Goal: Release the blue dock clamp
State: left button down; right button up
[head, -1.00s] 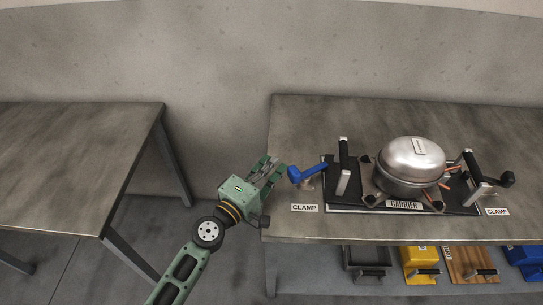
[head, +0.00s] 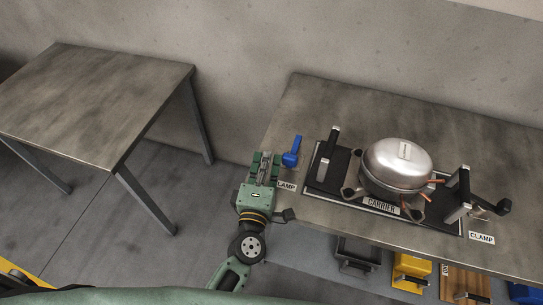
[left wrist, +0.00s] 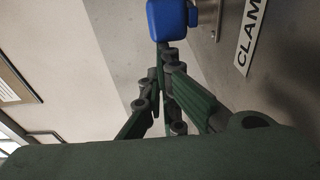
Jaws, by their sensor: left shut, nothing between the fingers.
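The blue dock clamp (head: 291,153) stands at the near left part of the right table, left of the carrier (head: 381,207). Its lever points away toward the back, roughly along the carrier's left edge and apart from it. My left gripper (head: 265,158) is just left of the clamp, at the table's left edge, shut and empty. In the left wrist view, the clamp's blue end (left wrist: 172,20) is just beyond the shut fingertips (left wrist: 168,58); I cannot tell whether they touch. My right gripper is not in view.
A silver compressor (head: 398,165) sits on the carrier between upright black handles. A black clamp (head: 490,207) is at the right. Bins, one yellow (head: 411,270), stand on the shelf below. An empty table (head: 95,100) is at the left.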

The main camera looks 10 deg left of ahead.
pick_arm(q)
jog(key=shift+s+d+f, duration=0.1)
jog(key=shift+s+d, duration=0.05)
jog(key=shift+s, duration=0.3)
jog(key=shift+d, duration=0.15)
jog(key=shift+f, duration=0.1)
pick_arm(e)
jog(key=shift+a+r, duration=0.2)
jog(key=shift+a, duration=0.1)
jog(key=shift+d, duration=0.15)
